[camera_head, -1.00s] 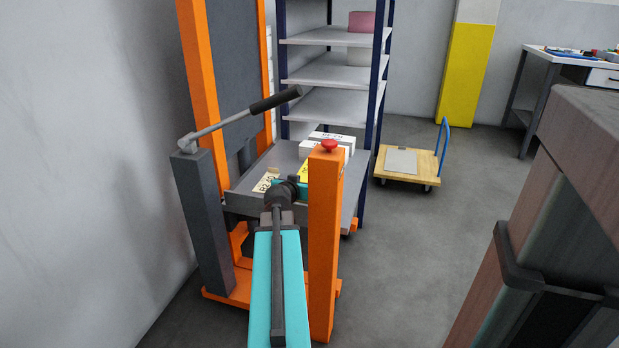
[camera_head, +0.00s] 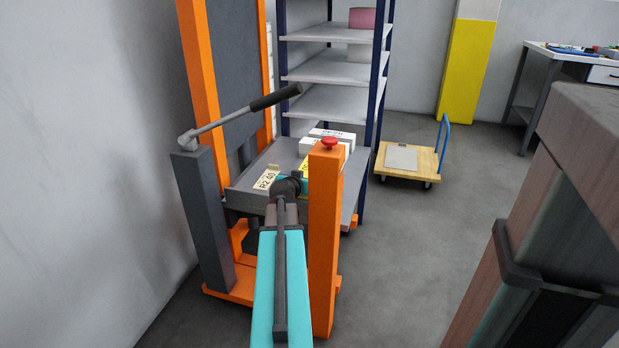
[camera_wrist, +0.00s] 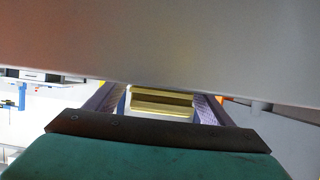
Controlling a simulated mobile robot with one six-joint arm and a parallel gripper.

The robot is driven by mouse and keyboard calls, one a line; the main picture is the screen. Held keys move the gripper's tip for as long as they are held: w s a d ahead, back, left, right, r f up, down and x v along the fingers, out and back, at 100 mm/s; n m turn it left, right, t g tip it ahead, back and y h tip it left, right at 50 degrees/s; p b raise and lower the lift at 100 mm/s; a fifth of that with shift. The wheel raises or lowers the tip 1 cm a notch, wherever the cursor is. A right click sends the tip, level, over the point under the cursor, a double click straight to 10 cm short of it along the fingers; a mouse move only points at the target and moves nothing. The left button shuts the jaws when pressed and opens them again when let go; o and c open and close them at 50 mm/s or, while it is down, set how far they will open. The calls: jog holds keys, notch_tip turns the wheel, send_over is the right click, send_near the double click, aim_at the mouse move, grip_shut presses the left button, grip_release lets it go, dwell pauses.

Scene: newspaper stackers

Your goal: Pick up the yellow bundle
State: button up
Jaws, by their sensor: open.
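The yellow bundle (camera_head: 306,173) lies on the grey lift platform (camera_head: 245,200). In the head view only a small part of it shows between my arm and the orange post. In the wrist view the yellow bundle (camera_wrist: 162,108) appears straight ahead, between the two fingers of my gripper (camera_wrist: 160,97). The fingers are open on either side of it; I cannot tell whether they touch it. In the head view my fingers are mostly hidden behind my arm and the post.
White bundles (camera_head: 312,147) lie behind the yellow one. An orange post (camera_head: 326,240) with a red knob stands close right of my arm. A lever (camera_head: 245,115) rises at left. Shelving (camera_head: 330,68) stands behind; a wooden cart (camera_head: 408,165) is at right. A grey surface fills the upper wrist view.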

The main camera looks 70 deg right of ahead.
jog(key=shift+p+x, duration=0.35)
jog(key=shift+x, duration=1.5)
grip_shut()
jog(key=shift+r, duration=0.15)
